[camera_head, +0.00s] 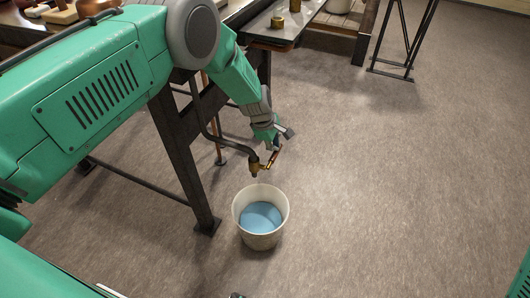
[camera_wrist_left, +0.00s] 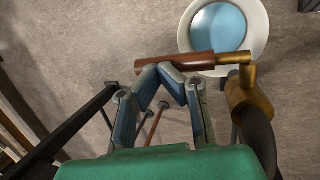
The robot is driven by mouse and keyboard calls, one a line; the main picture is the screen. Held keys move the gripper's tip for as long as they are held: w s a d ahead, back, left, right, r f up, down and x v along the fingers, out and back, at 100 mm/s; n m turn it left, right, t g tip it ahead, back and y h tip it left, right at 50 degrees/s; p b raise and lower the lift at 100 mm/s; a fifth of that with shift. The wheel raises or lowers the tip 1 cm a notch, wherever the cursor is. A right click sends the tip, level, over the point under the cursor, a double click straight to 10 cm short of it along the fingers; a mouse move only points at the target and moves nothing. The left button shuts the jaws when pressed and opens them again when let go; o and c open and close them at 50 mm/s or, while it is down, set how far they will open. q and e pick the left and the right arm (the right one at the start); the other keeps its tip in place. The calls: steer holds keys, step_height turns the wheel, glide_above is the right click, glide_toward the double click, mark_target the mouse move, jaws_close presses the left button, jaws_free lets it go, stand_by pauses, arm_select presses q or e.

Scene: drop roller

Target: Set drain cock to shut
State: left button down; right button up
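The drain cock (camera_head: 254,168) is a brass fitting at the end of a dark curved pipe, with a reddish-brown lever handle (camera_head: 272,157). In the left wrist view the brass body (camera_wrist_left: 248,95) is at right, and the handle (camera_wrist_left: 178,64) reaches left from it across the picture. My left gripper (camera_head: 277,146) is beside the handle. In the left wrist view its fingertips (camera_wrist_left: 158,69) are close together against the handle's near side. They look closed beside it, not around it; whether they touch is unclear. My right gripper is not in view.
A white bucket (camera_head: 262,241) with blue liquid (camera_head: 261,216) stands on the floor below the cock. A dark metal table leg (camera_head: 186,165) stands left of it. A bench with brass parts (camera_head: 278,21) is at the top.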

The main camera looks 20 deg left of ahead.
arm_select(q)
steer(key=shift+f, duration=0.1)
stand_by(0.5)
steer(key=shift+r, duration=0.45)
steer(key=v, duration=1.1)
steer(key=s+a+f+m+g+y+p, duration=0.1)
steer(key=s+a+f+m+p, duration=0.2)
steer(key=s, duration=0.7)
steer(key=s+a+f+m+y+p, duration=0.1)
steer(key=s+a+f+m+y, duration=0.1)
steer(key=s+f+m, duration=0.65)
steer(key=s+r+m+p, duration=0.1)
steer(key=s+r+m, duration=0.2)
steer(key=s, duration=0.8)
steer(key=s+r+m+g+p, duration=0.1)
steer(key=s+r+m, duration=0.2)
steer(key=s, duration=0.8)
steer(key=shift+a+r+h, duration=0.3)
steer(key=shift+a, duration=0.05)
steer(key=shift+w+m, duration=0.15)
steer(key=shift+m, duration=0.1)
